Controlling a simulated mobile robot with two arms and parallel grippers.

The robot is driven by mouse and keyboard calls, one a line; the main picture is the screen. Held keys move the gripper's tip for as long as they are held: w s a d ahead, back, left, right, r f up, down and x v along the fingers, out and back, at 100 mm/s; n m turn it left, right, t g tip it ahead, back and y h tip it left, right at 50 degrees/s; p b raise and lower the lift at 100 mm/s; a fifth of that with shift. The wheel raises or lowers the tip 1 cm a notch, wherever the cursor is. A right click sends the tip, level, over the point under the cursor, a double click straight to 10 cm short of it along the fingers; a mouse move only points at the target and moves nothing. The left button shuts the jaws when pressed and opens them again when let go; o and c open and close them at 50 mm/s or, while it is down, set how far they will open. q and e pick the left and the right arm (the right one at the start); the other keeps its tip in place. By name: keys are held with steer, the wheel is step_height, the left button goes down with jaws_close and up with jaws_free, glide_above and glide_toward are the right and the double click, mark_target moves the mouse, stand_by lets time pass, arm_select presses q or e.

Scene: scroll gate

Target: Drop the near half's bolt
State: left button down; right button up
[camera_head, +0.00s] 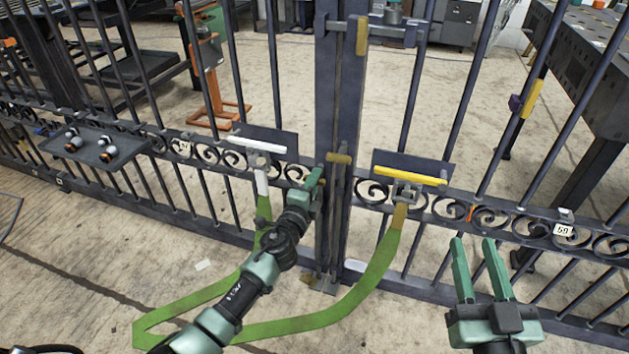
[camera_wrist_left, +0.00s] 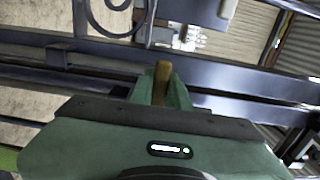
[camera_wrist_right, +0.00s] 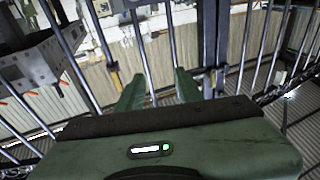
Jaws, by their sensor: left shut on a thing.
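The dark scroll gate has two halves that meet at a central upright (camera_head: 338,90). Upright bolt rods run along this meeting line, and a brass-coloured bolt handle (camera_head: 339,158) shows on one. My left gripper (camera_head: 314,180) is at the meeting line, just left of that handle. It is shut on a brass-coloured handle (camera_wrist_left: 162,82), which shows between the fingers in the left wrist view. The gripper hides most of it, and I cannot tell which half it belongs to. My right gripper (camera_head: 474,242) is open and empty, in front of the right half.
A green strap (camera_head: 365,290) loops from a white-handled latch (camera_head: 259,144) to a yellow-handled latch (camera_head: 410,175), passing by my left arm. A small tray (camera_head: 95,147) hangs on the left railing. A grey bench (camera_head: 585,50) stands behind the gate at right.

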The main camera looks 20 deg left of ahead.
arm_select(q)
steer(key=shift+f+b, duration=0.3)
arm_select(e)
steer(key=r+t, duration=0.1)
steer(key=r, duration=0.1)
steer(key=s+r+t+y, duration=0.1)
steer(key=r, duration=0.1)
steer(key=shift+s+a+r+t, duration=0.1)
steer(key=shift+a+r+t, duration=0.1)
steer(key=shift+t, duration=0.1)
arm_select(q)
steer(key=c, duration=1.4)
jaws_free()
steer(key=shift+f, duration=0.1)
steer(key=shift+o, duration=0.2)
